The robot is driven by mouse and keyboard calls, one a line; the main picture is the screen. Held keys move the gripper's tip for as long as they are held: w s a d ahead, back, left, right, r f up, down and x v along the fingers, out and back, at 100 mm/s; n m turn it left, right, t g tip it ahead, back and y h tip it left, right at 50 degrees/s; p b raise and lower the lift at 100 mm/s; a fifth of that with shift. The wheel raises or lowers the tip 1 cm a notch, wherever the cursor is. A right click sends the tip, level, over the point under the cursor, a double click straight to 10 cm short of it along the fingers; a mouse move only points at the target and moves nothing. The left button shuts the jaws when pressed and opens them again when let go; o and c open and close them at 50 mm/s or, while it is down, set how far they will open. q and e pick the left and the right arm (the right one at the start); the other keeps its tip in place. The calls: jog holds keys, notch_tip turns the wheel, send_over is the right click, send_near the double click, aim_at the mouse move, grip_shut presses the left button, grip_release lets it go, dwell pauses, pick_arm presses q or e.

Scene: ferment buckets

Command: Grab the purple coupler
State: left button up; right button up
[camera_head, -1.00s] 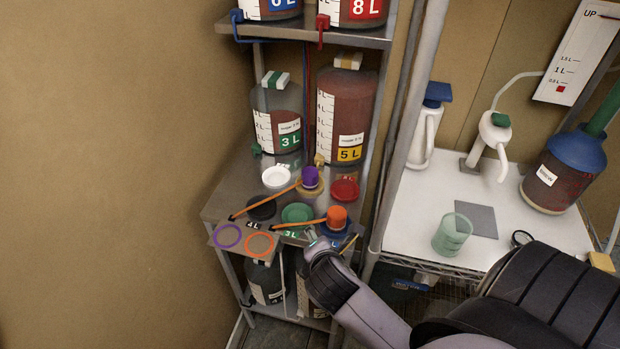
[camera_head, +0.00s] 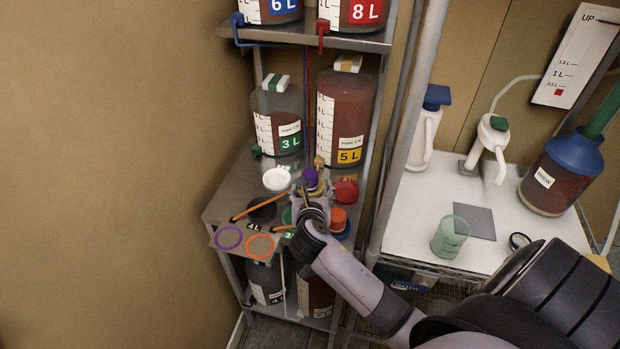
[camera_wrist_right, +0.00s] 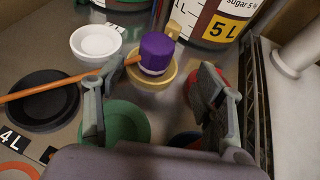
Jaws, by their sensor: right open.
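The purple coupler (camera_head: 311,176) is a small purple cap with a pale lower rim and an orange stick reaching out to its left. In the right wrist view the coupler (camera_wrist_right: 157,52) sits over a yellow dish (camera_wrist_right: 152,80). My right gripper (camera_head: 312,190) is at the coupler in the head view. In the right wrist view my right gripper (camera_wrist_right: 162,80) is open, its fingers spread to the left and right, with the coupler ahead between them and apart from both. The left gripper is not in view.
A white dish (camera_wrist_right: 96,42), a black dish (camera_wrist_right: 40,98) and a green dish (camera_wrist_right: 118,130) surround it. An orange coupler (camera_head: 338,217) and a red dish (camera_head: 345,190) are close on the right. The 3 L jar (camera_head: 277,115) and 5 L jar (camera_head: 345,110) stand behind.

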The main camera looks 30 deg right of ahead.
aim_at(310, 176)
jog(key=x, duration=0.3)
jog(key=shift+w, duration=0.1)
jog(key=shift+w+r+p+x, duration=0.15)
jog(key=shift+p+x, duration=0.2)
jog(key=shift+x, duration=1.05)
jog(key=shift+w+r+p+x, duration=0.15)
jog(key=shift+p+x, duration=0.2)
jog(key=shift+x, duration=1.05)
jog(key=shift+s+a, duration=0.1)
jog(key=shift+c, duration=0.5)
jog(key=c, duration=1.2)
jog(key=shift+c, duration=1)
jog(key=shift+r, duration=0.15)
